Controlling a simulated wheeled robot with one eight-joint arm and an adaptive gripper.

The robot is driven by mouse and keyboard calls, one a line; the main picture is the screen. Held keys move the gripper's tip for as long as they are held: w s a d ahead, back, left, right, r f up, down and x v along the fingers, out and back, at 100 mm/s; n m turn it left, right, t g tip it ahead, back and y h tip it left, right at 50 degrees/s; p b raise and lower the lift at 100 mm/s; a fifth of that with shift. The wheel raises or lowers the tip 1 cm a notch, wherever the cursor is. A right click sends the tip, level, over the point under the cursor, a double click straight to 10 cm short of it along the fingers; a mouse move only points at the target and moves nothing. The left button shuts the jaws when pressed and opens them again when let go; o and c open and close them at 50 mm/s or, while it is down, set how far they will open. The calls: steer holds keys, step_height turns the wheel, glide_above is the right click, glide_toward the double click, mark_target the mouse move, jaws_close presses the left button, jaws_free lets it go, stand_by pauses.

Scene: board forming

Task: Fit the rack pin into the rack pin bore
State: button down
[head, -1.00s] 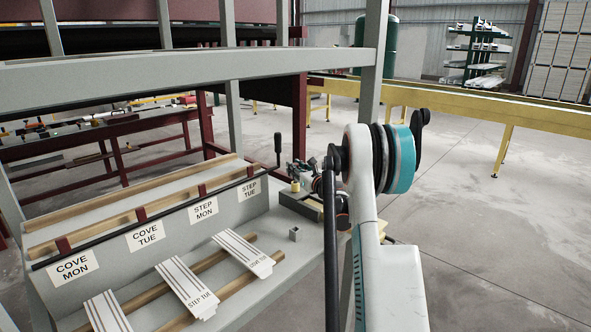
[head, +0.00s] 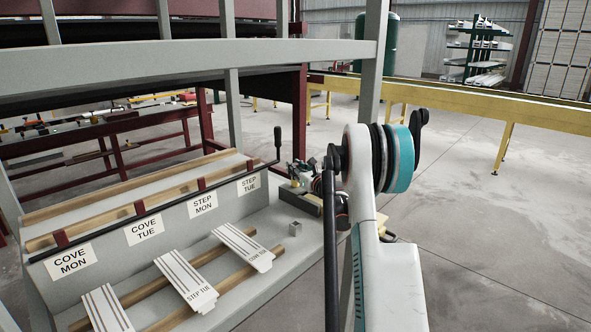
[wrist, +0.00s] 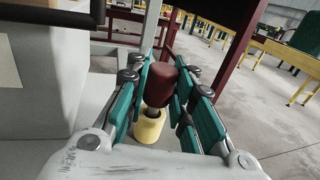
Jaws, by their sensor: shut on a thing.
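In the wrist view my gripper (wrist: 168,82) has its teal fingers shut around a dark red cylindrical knob, which I take to be the rack pin (wrist: 160,88). In the head view my gripper (head: 304,172) is small and partly hidden by my arm, above the dark grey block (head: 300,200) at the rack's right end.
A sloped grey rack (head: 225,215) bears labelled signs and a black bar with an upright handle (head: 277,143). White profile boards (head: 185,280) lie on wooden rails. A small grey block (head: 295,229) stands nearby. A grey post (head: 372,85) rises close to my arm. Open floor lies right.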

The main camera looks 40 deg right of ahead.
steer(key=c, duration=1.3)
jaws_free()
steer(key=s, duration=0.4)
steer(key=s+a, duration=0.1)
steer(key=s, duration=0.3)
steer(key=s+a, duration=0.1)
steer(key=s, duration=0.2)
steer(key=shift+s+a, duration=0.1)
steer(key=shift+s, duration=0.3)
